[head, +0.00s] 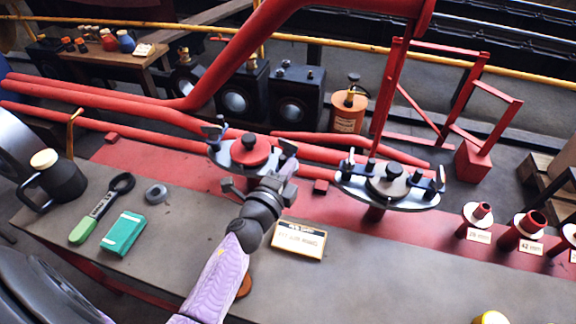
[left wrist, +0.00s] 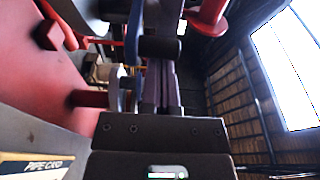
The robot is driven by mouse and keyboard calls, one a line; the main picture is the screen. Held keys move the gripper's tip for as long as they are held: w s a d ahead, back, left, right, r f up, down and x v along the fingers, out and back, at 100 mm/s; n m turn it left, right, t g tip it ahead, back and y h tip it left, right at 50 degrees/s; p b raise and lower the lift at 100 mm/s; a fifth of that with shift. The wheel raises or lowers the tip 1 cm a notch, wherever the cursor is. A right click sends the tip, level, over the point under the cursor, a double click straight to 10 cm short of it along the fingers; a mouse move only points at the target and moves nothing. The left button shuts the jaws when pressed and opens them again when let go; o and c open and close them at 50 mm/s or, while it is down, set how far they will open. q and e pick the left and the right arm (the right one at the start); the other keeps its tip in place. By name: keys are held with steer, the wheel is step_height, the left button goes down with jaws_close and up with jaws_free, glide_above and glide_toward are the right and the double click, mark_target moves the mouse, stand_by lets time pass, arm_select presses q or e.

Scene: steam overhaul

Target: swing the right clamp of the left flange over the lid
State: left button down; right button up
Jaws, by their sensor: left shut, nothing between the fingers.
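The left flange (head: 220,157) is a pale steel disc on a red pipe, with a red lid (head: 250,150) on it. Its right clamp (head: 288,147) is a dark piece at the flange's right edge, partly hidden by my gripper. Its left clamp (head: 213,131) stands up at the left edge. My left gripper (head: 280,172) is shut and empty, right at the right clamp; I cannot tell if they touch. In the left wrist view the shut fingers (left wrist: 164,85) point up beside a dark cylinder (left wrist: 160,47) and a blue-grey edge. My right gripper is out of view.
The bench (head: 340,270) holds a pipe card (head: 299,241), a teal box (head: 123,232), a green-handled tool (head: 98,212) and a mug (head: 62,182). Red pipes (head: 150,115) run behind.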

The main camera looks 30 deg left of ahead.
arm_select(q)
steer(key=shift+a+m+h, duration=0.2)
steer(key=shift+m+h, duration=0.1)
steer(key=shift+h, duration=0.1)
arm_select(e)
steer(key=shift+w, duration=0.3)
arm_select(q)
steer(key=shift+s+a+m+h, duration=0.15)
steer(key=shift+m+h, duration=0.25)
steer(key=shift+h, duration=0.3)
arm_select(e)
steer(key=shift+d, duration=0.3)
